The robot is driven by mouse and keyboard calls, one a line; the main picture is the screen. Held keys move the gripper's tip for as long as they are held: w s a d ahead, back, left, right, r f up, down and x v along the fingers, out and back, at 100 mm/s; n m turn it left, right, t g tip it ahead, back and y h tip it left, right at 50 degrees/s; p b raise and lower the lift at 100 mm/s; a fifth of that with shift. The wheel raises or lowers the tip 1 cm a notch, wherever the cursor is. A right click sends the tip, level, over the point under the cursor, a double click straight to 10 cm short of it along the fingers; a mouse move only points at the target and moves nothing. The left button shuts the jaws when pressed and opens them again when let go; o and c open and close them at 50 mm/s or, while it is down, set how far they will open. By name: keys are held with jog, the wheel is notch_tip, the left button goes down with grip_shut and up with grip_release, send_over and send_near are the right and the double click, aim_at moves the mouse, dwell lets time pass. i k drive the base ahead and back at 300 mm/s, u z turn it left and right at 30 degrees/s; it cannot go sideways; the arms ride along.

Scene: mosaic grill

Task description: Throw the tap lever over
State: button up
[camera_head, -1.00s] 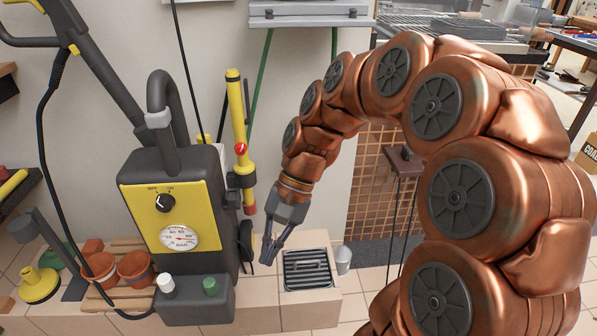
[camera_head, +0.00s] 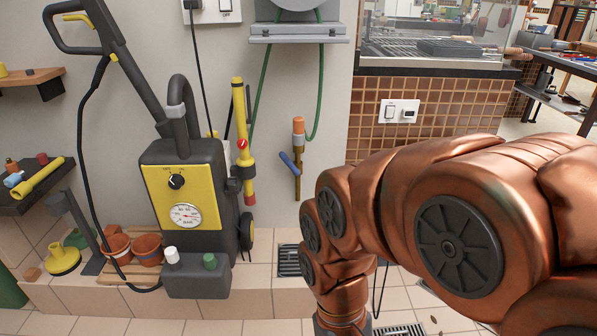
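The tap (camera_head: 297,182) is on the pale wall, right of the pressure washer. It has a brass-coloured upright body with an orange piece on top. Its blue lever (camera_head: 288,162) sticks out to the left and slants, with the upper end on the left. Nothing touches the lever. My copper arm comes in from the right and bends down at the bottom, below and right of the tap. My gripper is below the picture edge, so its fingers are hidden.
A yellow and black pressure washer (camera_head: 190,225) stands on the tiled ledge (camera_head: 110,300) left of the tap. A drain grate (camera_head: 288,261) lies below the tap. A green hose (camera_head: 321,95) hangs above it. The wall around the tap is clear.

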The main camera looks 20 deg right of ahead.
aim_at(282, 155)
jog(key=z, duration=1.35)
jog(key=i, duration=0.75)
jog(key=u, duration=2)
